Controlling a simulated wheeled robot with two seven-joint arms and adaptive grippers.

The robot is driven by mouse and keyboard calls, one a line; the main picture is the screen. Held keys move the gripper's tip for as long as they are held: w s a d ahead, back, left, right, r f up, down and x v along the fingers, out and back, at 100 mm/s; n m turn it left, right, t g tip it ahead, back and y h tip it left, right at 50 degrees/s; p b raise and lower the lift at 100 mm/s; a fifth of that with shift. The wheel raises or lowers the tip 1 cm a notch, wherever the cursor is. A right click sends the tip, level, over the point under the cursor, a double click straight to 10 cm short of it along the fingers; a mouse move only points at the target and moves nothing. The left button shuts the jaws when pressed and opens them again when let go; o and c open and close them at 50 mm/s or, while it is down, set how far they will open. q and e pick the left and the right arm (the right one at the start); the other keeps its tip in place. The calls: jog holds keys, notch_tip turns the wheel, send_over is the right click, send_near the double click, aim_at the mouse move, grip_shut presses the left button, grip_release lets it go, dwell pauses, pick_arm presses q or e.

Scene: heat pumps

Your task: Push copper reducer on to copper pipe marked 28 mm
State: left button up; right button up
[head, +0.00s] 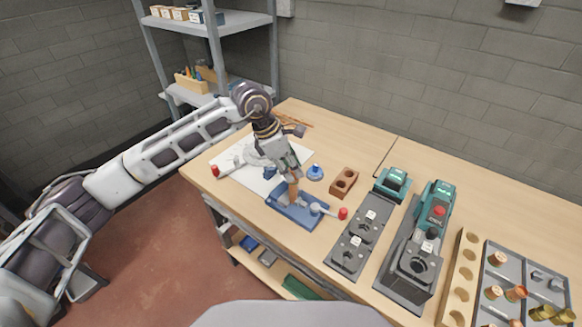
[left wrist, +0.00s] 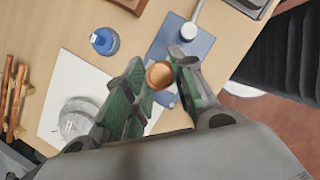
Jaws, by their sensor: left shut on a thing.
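My left gripper (head: 291,175) is shut on a copper piece, seen as the copper reducer (left wrist: 159,74) between the green fingers in the left wrist view. Its round end faces the camera. In the head view, copper (head: 294,191) shows just below the fingertips, over the blue clamp base (head: 289,212) with its red-tipped handle (head: 342,213). I cannot tell where reducer and pipe meet, or whether they touch. The 28 mm mark is not readable. My right gripper is not in view.
A white sheet (head: 240,178) with a second red-tipped tool lies left of the clamp. A blue-capped bottle (head: 315,172) and a brown block with holes (head: 344,181) stand behind it. Green machines (head: 434,206) and a grey tray (head: 510,265) of copper fittings are at right.

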pick_arm(q)
jog(key=shift+f+b, duration=0.35)
jog(key=shift+f, duration=0.1)
dwell(0.4)
jog(key=o, duration=1.1)
jog(key=shift+c, duration=0.2)
jog(key=shift+r, duration=0.1)
jog(key=v, duration=1.2)
jog(key=shift+d, duration=0.1)
